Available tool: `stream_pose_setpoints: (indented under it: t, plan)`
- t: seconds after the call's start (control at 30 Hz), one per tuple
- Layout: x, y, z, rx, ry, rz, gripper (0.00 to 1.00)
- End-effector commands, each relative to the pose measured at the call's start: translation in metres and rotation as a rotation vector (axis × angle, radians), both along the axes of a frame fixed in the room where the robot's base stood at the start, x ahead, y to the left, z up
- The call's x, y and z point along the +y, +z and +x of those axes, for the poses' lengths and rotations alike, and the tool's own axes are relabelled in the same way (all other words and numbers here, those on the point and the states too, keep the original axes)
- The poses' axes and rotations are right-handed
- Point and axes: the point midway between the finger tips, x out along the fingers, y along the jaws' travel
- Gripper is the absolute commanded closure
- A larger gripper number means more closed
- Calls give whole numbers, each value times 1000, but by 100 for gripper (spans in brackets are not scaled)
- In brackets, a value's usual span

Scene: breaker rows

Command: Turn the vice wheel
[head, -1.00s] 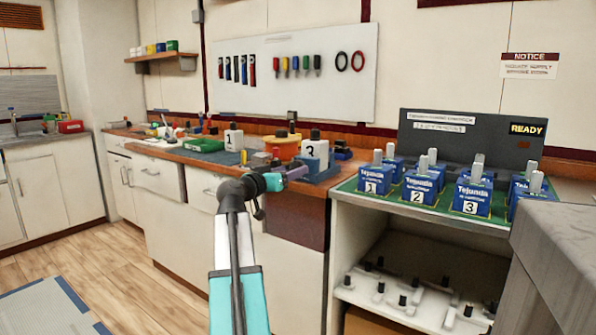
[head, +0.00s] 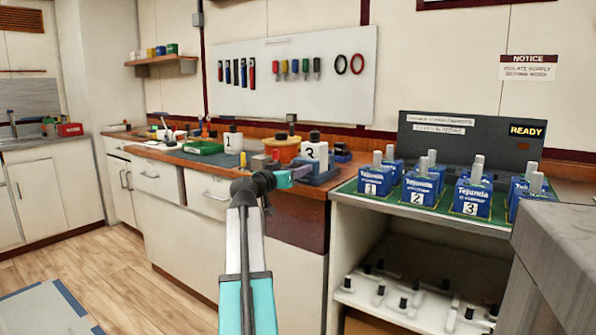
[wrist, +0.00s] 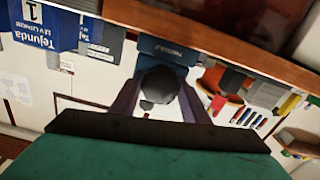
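The blue vice (head: 322,176) stands at the right end of the wooden bench and also shows in the wrist view (wrist: 165,51). Its dark round wheel (wrist: 160,86) faces me in the wrist view; in the head view it is hidden behind my gripper. My gripper (head: 302,173) is at the front of the vice, level with the bench top. In the wrist view its two purplish fingers (wrist: 160,92) stand apart, one on each side of the wheel. I cannot tell whether either finger touches the wheel.
White block 3 (head: 314,152) is at the vice, with an orange-yellow round thing (head: 282,149) left of it. Blue numbered Tejunda units (head: 373,182) stand on the green-topped shelf to the right. A grey surface (head: 560,235) fills the near right corner.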

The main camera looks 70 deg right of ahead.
Motion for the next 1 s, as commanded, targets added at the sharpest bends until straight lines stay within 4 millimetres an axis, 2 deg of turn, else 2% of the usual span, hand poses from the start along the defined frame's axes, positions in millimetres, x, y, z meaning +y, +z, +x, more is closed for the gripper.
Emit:
stream_pose_setpoints:
  t: [0.03,0.1,0.13,0.17,0.3,0.53,1.0]
  plan:
    - [0,0,-1,1,-4,1,71]
    - [0,0,-2,1,-4,1,81]
    - [1,0,-2,1,-5,0,81]
    - [-9,1,0,1,-4,2,81]
    - [0,0,0,8,-3,3,81]
    - [3,0,0,65,-3,20,81]
    - [3,1,1,356,-5,97,81]
